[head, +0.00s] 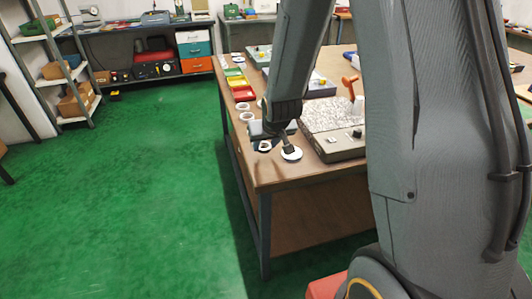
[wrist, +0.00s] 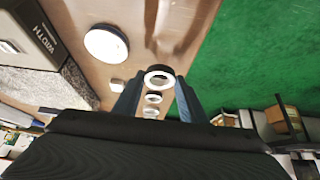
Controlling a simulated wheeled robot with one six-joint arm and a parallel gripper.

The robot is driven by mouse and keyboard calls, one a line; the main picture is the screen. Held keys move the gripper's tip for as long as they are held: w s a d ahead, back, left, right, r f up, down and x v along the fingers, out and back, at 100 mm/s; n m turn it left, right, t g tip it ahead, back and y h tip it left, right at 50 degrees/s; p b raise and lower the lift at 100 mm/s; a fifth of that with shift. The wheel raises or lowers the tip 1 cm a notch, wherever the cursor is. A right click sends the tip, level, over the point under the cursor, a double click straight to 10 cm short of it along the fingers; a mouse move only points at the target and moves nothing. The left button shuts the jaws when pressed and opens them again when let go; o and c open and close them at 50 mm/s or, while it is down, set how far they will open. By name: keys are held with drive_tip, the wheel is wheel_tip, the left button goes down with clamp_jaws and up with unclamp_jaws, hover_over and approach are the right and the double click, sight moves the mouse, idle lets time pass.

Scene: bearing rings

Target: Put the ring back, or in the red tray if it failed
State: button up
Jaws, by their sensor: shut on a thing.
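My gripper (head: 264,138) is over the near left corner of the workbench. In the wrist view its two blue fingers (wrist: 160,84) are closed on the sides of a pale ring (wrist: 160,79) with a dark part behind it. The held ring also shows in the head view (head: 265,147); I cannot tell its height above the bench. Two other white rings stand further back along the left edge, the nearer one (head: 246,116) and the farther one (head: 245,107). The red tray (head: 244,96) is behind them, on the same edge.
A white round disc (head: 291,153) lies right of the held ring; it also shows in the wrist view (wrist: 106,43). A grey device with a speckled plate (head: 335,122) is further right. Yellow (head: 237,82) and green (head: 233,72) trays line the left edge. Green floor is clear at left.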

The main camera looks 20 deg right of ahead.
sight(267, 152)
drive_tip(key=shift+d+f, duration=0.1)
drive_tip(key=shift+f, duration=1.9)
drive_tip(key=shift+f, duration=0.15)
drive_tip(key=o, duration=1.2)
drive_tip(key=shift+v, duration=0.75)
drive_tip(key=b+v, duration=0.1)
drive_tip(key=v, duration=1)
drive_tip(key=s+g, duration=0.2)
drive_tip(key=s, duration=0.3)
drive_tip(key=s+g, duration=0.2)
drive_tip(key=s, duration=0.4)
drive_tip(key=s+g, duration=0.2)
drive_tip(key=s, duration=0.4)
drive_tip(key=shift+f, duration=0.4)
